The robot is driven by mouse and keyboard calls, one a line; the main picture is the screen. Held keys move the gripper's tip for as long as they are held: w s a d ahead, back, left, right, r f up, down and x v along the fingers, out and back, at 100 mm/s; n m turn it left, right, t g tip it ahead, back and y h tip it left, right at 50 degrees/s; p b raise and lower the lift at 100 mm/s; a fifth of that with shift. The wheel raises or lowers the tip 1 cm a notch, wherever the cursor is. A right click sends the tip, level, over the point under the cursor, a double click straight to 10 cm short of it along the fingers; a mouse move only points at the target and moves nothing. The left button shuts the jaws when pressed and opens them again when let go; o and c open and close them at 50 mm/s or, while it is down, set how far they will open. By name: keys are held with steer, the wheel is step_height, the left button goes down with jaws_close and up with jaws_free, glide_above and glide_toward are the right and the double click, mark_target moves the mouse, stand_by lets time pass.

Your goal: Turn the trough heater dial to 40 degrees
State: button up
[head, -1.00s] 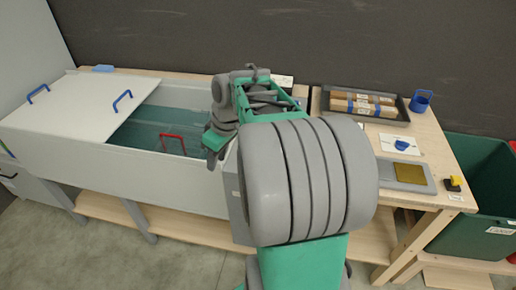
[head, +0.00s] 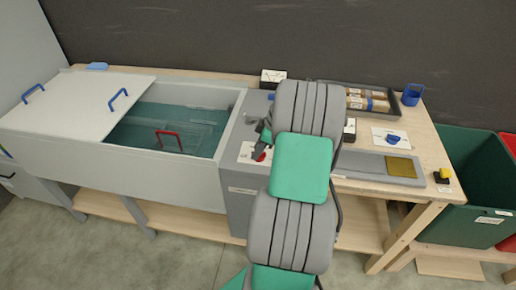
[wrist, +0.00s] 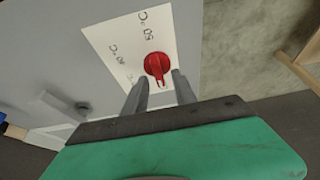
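The trough heater (head: 240,190) is the grey box at the right end of the water trough (head: 225,105). Its red dial (wrist: 156,64) sits on a white scale plate (wrist: 120,40) with temperature marks; one seems to read 50 and another is hard to read. The dial's pointed end faces my gripper in the wrist view. The dial (head: 261,156) shows partly in the head view, beside my arm. My gripper (wrist: 159,80) is open, one finger on each side of the dial's pointed end. I cannot tell whether either finger touches it.
A white lid (head: 75,105) with blue handles covers the trough's left part. A red-handled basket (head: 175,140) is in the water. On the wooden bench (head: 425,160) are a dark tray (head: 410,112), a blue holder (head: 412,94) and a yellow-topped block (head: 444,174). Green (head: 480,185) and red bins stand right.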

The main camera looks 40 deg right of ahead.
jaws_close()
stand_by(0.4)
steer(key=shift+m+b, duration=0.3)
steer(key=shift+m, duration=0.1)
steer(key=m+h+b, duration=0.1)
steer(key=m, duration=0.1)
steer(key=m+t+h+b, duration=0.1)
steer(key=m, duration=0.1)
steer(key=shift+w+m+b, duration=0.1)
steer(key=shift+m+b, duration=0.2)
steer(key=m+h+b, duration=0.1)
steer(key=m, duration=0.1)
steer(key=m+h+b, duration=0.1)
steer(key=m, duration=0.2)
steer(key=shift+d, duration=0.15)
steer(key=m+h+b, duration=0.1)
steer(key=m, duration=0.2)
steer(key=m+g+h, duration=0.1)
steer(key=m, duration=0.2)
steer(key=shift+d+m+b, duration=0.1)
steer(key=shift+m+b, duration=0.3)
steer(key=m+g+h, duration=0.1)
steer(key=m, duration=0.2)
steer(key=shift+b, duration=0.3)
steer(key=shift+d+r+m+g, duration=0.1)
steer(key=shift+m+g, duration=0.7)
steer(key=shift+m, duration=1)
steer(key=shift+s, duration=0.2)
